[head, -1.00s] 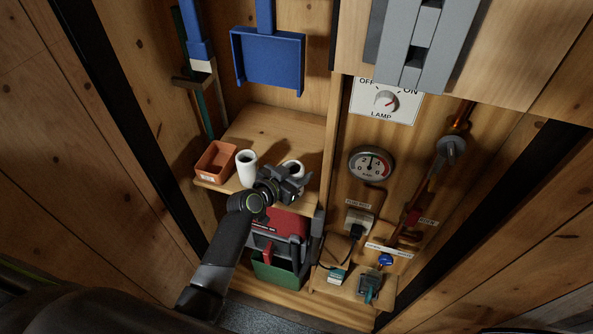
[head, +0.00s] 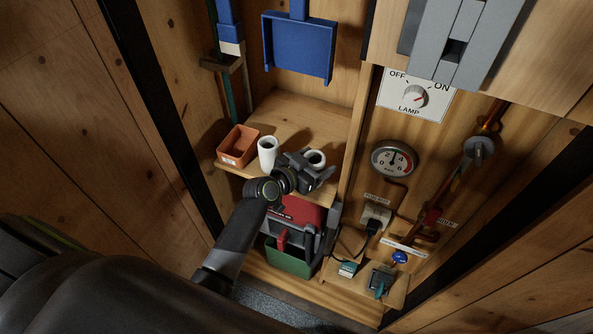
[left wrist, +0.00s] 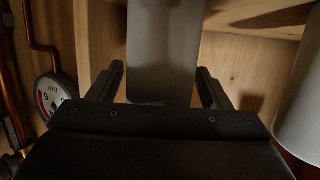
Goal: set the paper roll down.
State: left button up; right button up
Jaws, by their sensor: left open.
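A white paper roll (head: 316,157) stands upright on the wooden shelf (head: 300,122), partly hidden behind my left gripper (head: 314,171). In the left wrist view the paper roll (left wrist: 164,50) lies between the two fingers of my left gripper (left wrist: 162,85), with a narrow gap showing on each side. The gripper is open around it. A second white roll (head: 267,152) stands to the left on the same shelf; it also shows at the right edge of the left wrist view (left wrist: 300,125). My right gripper is out of view.
An orange-brown box (head: 238,145) stands at the shelf's left end. Below the shelf are a red case (head: 300,211) and a green bin (head: 287,260). A gauge (head: 394,160), copper pipes and a plug (head: 374,226) are on the right wall. The back of the shelf is clear.

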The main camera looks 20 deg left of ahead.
pick_arm(q)
jog(key=b+v, duration=0.2)
jog(key=v, duration=0.9)
jog(key=shift+a, duration=0.1)
jog(key=s+a+f+n+g+y, duration=0.2)
jog(key=s+a+f, duration=0.1)
jog(key=f, duration=0.6)
jog(key=s+a+f+n+g+y, duration=0.1)
jog(key=s+a+f+y, duration=0.2)
jog(key=f, duration=0.7)
jog(key=s+a+f+n+g+y, duration=0.1)
jog(key=s+a+f+n+g, duration=0.2)
jog(key=f, duration=0.6)
jog(key=s+f+g, duration=0.2)
jog(key=s+f, duration=0.4)
jog(key=s, duration=0.4)
jog(key=s+a+f+g, duration=0.1)
jog(key=s+f+g, duration=0.1)
jog(key=s+f, duration=0.4)
jog(key=s+f+g, duration=0.2)
jog(key=s+f, duration=0.5)
jog(key=s, duration=0.9)
jog(key=shift+a+m, duration=0.25)
jog(key=shift+m, duration=0.15)
jog(key=shift+w, duration=0.1)
